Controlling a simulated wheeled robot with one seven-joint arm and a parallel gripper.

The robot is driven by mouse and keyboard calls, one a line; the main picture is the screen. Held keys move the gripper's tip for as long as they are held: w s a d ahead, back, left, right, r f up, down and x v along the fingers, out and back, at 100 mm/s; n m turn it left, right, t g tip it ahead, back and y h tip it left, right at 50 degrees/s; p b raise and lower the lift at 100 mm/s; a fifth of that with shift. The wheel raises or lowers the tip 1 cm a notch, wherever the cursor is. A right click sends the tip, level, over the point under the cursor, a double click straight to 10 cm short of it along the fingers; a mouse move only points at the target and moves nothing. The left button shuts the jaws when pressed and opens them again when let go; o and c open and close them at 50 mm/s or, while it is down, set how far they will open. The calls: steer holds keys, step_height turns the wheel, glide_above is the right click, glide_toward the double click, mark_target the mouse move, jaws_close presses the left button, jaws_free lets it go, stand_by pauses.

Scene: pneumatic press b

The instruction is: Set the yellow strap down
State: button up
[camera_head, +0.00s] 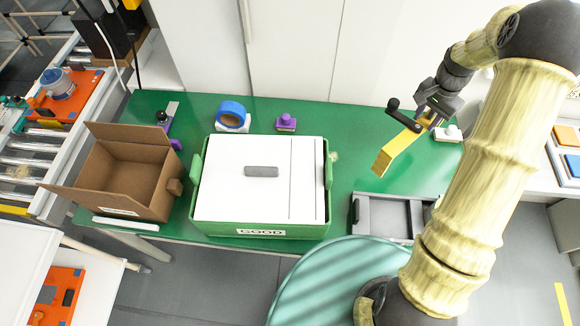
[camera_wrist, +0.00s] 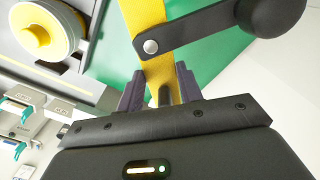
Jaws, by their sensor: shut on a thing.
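The yellow strap (camera_head: 398,153) is a stiff, bent yellow band with a dark crank-like handle (camera_head: 404,117) at its upper end. My gripper (camera_head: 432,108) is shut on the strap near that end, over the right part of the green table (camera_head: 355,120). The strap slants down to the left; I cannot tell whether its lower end touches the table. In the wrist view the strap (camera_wrist: 152,65) runs up from between the gripper fingers (camera_wrist: 160,90), with the dark handle and a silver rivet beside it. The strap's far end is outside that view.
A green bin with a white lid (camera_head: 240,190), marked GOOD, stands mid-table. An open cardboard box (camera_head: 130,170) is at left. A blue tape roll (camera_head: 232,113) and a purple-handled stamp (camera_head: 286,122) lie behind. A grey tray (camera_head: 385,217) sits at the front right. Clear green surface lies around the strap.

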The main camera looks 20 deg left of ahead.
steer(key=shift+f, duration=0.1)
step_height(320, 180, down, 6)
steer(key=p, duration=0.1)
stand_by(0.4)
steer(key=shift+f, duration=0.1)
steer(key=shift+f+p, duration=0.5)
steer(key=shift+f, duration=1.3)
steer(key=shift+f, duration=0.15)
steer(key=o, duration=1.1)
